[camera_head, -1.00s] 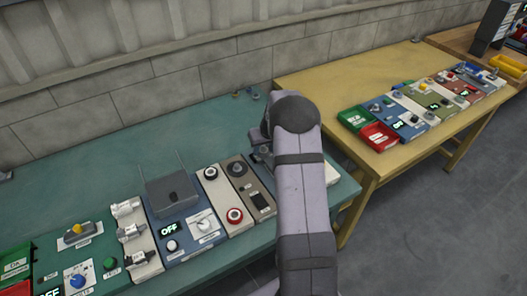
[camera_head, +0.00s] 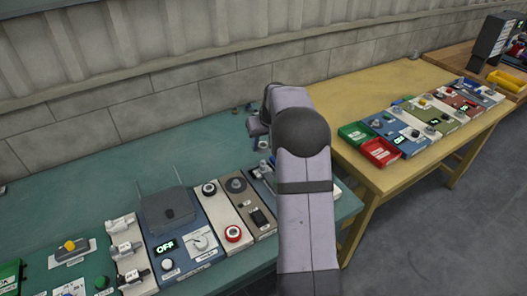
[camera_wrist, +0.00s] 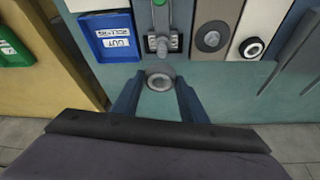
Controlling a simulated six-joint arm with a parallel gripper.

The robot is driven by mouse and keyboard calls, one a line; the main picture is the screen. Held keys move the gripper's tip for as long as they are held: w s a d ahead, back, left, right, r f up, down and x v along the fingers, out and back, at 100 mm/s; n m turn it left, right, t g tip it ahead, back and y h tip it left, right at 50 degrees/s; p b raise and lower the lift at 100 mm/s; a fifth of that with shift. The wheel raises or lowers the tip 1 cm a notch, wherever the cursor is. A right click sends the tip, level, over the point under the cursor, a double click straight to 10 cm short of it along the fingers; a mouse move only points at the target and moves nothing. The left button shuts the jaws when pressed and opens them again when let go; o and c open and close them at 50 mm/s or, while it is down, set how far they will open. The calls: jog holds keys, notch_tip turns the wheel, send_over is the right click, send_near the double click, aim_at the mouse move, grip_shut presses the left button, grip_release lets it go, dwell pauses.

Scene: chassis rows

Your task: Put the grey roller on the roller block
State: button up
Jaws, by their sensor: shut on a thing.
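In the wrist view, a grey ring-shaped end, apparently the grey roller (camera_wrist: 160,78), sits between the fingertips of my gripper (camera_wrist: 158,88). The jaws are shut on it. Just beyond it, a blue panel (camera_wrist: 179,30) carries a small grey fixture with dark parts (camera_wrist: 158,44) and a green button. This may be the roller block, but I cannot tell for certain. The roller appears apart from it. In the head view, my forearm hides most of that panel and my gripper (camera_head: 259,130) is only partly visible near the back of the teal bench.
A blue labelled tray (camera_wrist: 108,38) stands left of the blue panel in the wrist view. A brown panel (camera_wrist: 211,38) with a knob stands to its right. A yellow table (camera_head: 365,95) with trays and panels stands to the right.

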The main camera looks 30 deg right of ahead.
jog(key=w+a+r+n, duration=0.1)
jog(key=w+a, duration=0.1)
jog(key=a, duration=0.4)
jog(key=n+g+y, duration=0.4)
jog(key=n+y, duration=0.2)
jog(key=n, duration=1.1)
send_over(219, 212)
jog(key=d, duration=0.1)
notch_tip(219, 212, down, 3)
jog(key=shift+s+d+f+p, duration=0.15)
jog(key=shift+f+p, duration=0.75)
jog(key=shift+f, duration=1.4)
jog(key=shift+s+d+f+p, duration=0.1)
jog(key=shift+f+p, duration=0.75)
jog(key=shift+f, duration=1.75)
jog(key=shift+f, duration=0.2)
jog(key=o, duration=1)
jog(key=shift+o, duration=0.2)
